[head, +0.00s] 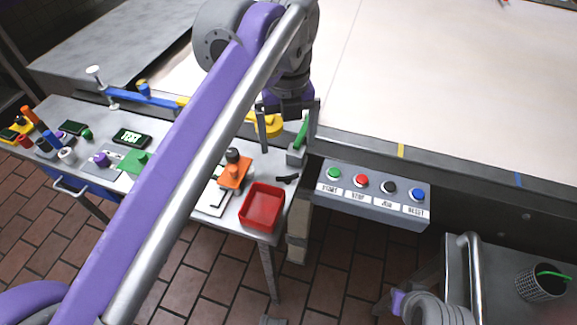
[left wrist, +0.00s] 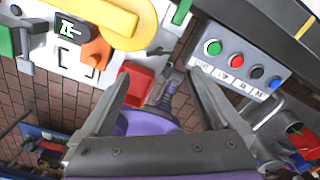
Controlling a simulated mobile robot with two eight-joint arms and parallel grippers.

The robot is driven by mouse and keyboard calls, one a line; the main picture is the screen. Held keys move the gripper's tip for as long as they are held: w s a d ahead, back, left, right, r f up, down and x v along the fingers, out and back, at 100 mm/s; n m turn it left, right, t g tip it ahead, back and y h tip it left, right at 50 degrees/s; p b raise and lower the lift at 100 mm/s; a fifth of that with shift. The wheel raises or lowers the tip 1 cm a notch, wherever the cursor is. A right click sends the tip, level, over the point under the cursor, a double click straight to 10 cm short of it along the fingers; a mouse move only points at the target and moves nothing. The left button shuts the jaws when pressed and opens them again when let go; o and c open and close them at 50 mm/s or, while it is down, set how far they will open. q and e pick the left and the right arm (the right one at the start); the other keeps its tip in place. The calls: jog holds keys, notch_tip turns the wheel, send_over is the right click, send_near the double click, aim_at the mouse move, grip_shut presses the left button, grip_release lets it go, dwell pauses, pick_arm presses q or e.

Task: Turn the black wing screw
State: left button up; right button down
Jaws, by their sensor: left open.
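A small dark piece (head: 287,179) lies at the bench's right edge, just above the red tray; it may be the black wing screw, but its shape is too small to tell. A dark piece (left wrist: 157,50) also shows above the red tray in the left wrist view. My left gripper (head: 287,147) is open, pointing down over the bench's back right corner, with a green lever (head: 302,131) on a grey block between or behind its fingers. In the left wrist view its spread fingers (left wrist: 160,78) hold nothing. My right gripper cannot be made out.
A red tray (head: 262,207) sits at the bench's front right corner. An orange block (head: 236,173) with a dark knob stands left of it. A button box (head: 372,205) adjoins on the right. A wire basket (head: 540,285) stands lower right. My left arm hides the bench's middle.

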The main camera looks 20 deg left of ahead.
aim_at(288, 175)
pick_arm(q)
notch_tip(288, 175, down, 10)
jog(key=shift+s+f+b, duration=0.1)
jog(key=shift+b, duration=0.95)
jog(key=c, duration=1.4)
jog(key=shift+n+p, duration=1.1)
jog(key=shift+n, duration=0.4)
jog(key=shift+n+p, duration=0.75)
jog(key=shift+n, duration=0.65)
jog(key=o, duration=1.4)
